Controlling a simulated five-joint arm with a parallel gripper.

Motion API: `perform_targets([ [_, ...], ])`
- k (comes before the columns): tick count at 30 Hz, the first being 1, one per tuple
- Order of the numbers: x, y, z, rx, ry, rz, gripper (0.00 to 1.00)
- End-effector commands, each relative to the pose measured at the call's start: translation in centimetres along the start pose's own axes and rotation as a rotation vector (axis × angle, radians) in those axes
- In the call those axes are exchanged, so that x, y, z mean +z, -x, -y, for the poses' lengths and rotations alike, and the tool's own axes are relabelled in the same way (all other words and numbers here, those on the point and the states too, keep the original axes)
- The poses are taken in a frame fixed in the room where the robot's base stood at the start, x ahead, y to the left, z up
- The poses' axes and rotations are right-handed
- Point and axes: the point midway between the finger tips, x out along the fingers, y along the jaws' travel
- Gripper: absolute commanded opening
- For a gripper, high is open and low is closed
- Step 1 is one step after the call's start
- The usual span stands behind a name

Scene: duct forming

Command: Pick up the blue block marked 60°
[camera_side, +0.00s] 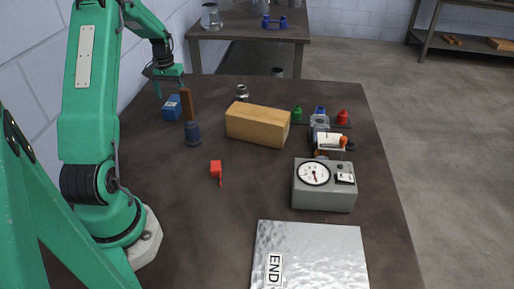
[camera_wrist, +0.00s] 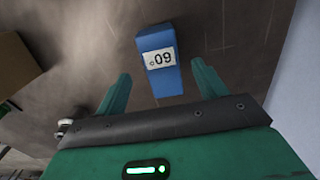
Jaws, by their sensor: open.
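The blue block (camera_wrist: 161,80) lies on the table, with a white label reading 60° that appears upside down in the wrist view. In that view it lies ahead of my gripper (camera_wrist: 160,82), roughly in line with the gap between the two green fingers. The fingers are apart with nothing between them that I can see touching. In the side view the blue block (camera_side: 172,108) is at the far left of the table, and my gripper (camera_side: 170,88) is above it.
A brown-handled tool with a dark base (camera_side: 192,132) stands close right of the block. A wooden block (camera_side: 257,125), a red piece (camera_side: 216,169), a gauge box (camera_side: 324,192) and a metal sheet (camera_side: 310,250) marked END are farther off. A wall is at left.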

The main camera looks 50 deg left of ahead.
Motion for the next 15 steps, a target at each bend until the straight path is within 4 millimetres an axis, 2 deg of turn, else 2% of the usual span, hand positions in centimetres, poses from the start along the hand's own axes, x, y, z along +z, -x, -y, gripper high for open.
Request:
perform_targets([
  [15, -0.2, -4.8, 0.2, 0.0, 0.0, 0.002, 0.71],
])
